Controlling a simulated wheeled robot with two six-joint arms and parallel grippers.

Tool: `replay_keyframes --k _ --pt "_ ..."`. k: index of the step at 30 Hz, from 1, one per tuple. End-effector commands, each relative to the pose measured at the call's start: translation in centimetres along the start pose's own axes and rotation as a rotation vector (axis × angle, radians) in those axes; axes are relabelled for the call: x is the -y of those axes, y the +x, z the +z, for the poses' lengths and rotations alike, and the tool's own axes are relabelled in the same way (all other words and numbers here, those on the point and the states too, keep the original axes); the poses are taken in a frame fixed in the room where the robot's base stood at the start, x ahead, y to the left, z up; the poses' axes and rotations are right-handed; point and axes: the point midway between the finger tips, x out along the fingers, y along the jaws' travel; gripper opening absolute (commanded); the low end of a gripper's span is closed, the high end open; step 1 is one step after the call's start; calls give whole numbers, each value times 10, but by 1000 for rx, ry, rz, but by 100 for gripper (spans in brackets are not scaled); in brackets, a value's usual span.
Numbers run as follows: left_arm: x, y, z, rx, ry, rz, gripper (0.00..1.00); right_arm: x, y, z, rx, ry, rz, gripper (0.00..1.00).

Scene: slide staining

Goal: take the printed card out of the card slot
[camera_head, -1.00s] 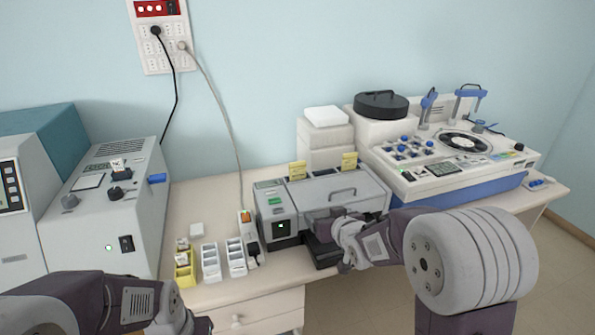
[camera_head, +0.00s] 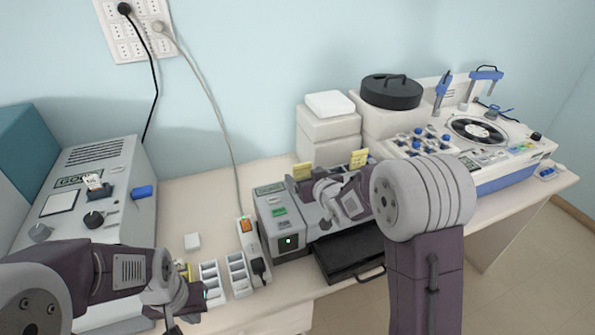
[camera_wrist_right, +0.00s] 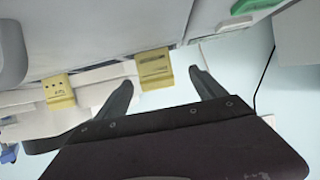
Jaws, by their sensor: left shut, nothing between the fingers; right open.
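Two yellow cards stand at the back of the grey machine (camera_head: 268,205). The left card (camera_head: 303,170) shows dark print in the right wrist view (camera_wrist_right: 155,69); the other card (camera_head: 358,158) has small dark marks there (camera_wrist_right: 58,92). I cannot tell which one is the printed card. A white printed piece (camera_head: 95,182) also stands on the left device. My right gripper (camera_wrist_right: 160,88) is open and empty, its fingers either side of the left yellow card in the picture; contact cannot be told. My left gripper (camera_head: 200,296) is shut and empty by the white slide racks (camera_head: 238,275).
A black tray (camera_head: 350,256) sticks out of the grey machine's front. A power strip (camera_head: 252,245) with a plug lies left of it. The white and blue machine (camera_head: 500,172) stands to the right. The left device (camera_head: 75,205) fills the left of the bench.

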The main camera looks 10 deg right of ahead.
Motion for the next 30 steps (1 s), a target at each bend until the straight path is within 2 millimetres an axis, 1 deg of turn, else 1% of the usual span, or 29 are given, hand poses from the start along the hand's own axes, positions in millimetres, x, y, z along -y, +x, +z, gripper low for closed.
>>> replay_keyframes --k 6,11,13,17,18,21,24,28,29,30 --pt "0 -11 -1 0 0 0 0 0 31 -2 1 1 -1 80" --pt "0 -11 -1 0 0 0 0 -1 38 -1 0 1 0 80" --pt "0 -16 -2 1 0 0 0 -2 44 -4 1 1 0 80" --pt "-1 -29 -3 0 0 0 0 -8 67 -8 3 -1 0 80" --pt "-1 -30 -3 0 0 0 0 -8 74 -6 3 -1 -1 80" --pt "-1 -31 -3 0 0 0 0 -7 86 -6 1 -1 -1 80" --pt "-1 -31 -3 0 0 0 0 -8 90 -5 0 0 0 80" --pt "-1 -30 -3 0 0 0 0 -8 89 -4 0 0 0 80" --pt "-1 -30 -3 0 0 0 0 -8 89 -4 0 0 0 74" --pt "-1 -30 -3 0 0 0 0 -8 89 -5 0 0 0 63"
